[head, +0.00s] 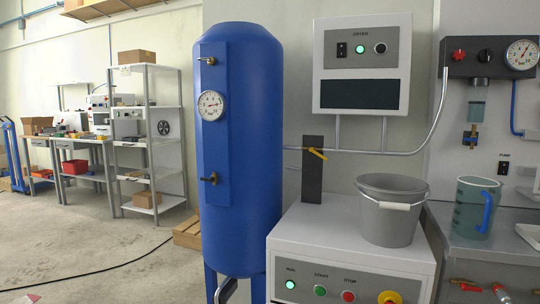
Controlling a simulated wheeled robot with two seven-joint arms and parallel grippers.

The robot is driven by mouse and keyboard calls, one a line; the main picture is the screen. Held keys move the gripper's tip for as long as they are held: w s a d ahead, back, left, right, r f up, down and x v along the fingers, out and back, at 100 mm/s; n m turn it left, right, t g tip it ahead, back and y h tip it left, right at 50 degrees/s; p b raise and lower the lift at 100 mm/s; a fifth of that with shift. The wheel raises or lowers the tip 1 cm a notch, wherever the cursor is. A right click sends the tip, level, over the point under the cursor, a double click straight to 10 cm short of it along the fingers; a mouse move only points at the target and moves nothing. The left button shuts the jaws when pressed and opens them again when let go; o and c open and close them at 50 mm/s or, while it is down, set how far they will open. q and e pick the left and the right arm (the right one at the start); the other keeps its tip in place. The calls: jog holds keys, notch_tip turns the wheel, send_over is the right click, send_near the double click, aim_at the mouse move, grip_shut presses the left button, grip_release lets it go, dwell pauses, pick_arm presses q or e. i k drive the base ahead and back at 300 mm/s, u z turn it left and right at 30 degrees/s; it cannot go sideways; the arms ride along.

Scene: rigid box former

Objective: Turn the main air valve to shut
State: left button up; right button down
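A small yellow lever (318,153) sits on the thin grey air pipe (375,152) between the blue tank (255,130) and the wall panel on the right. It slants down to the right, at an angle to the pipe. A dark upright plate (312,185) stands at the lever. Neither of my grippers is in view, and nothing touches the lever.
A grey bucket (392,212) stands on the white machine (350,240) right of the lever. A dryer box (361,60) hangs above. A clear jug (474,207) stands at the right, under a regulator with a red knob (458,55). Open floor (80,240) lies left of the tank.

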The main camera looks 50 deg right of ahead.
aim_at(312, 150)
jog(key=z, duration=0.3)
jog(key=i, duration=0.85)
jog(key=z, duration=0.7)
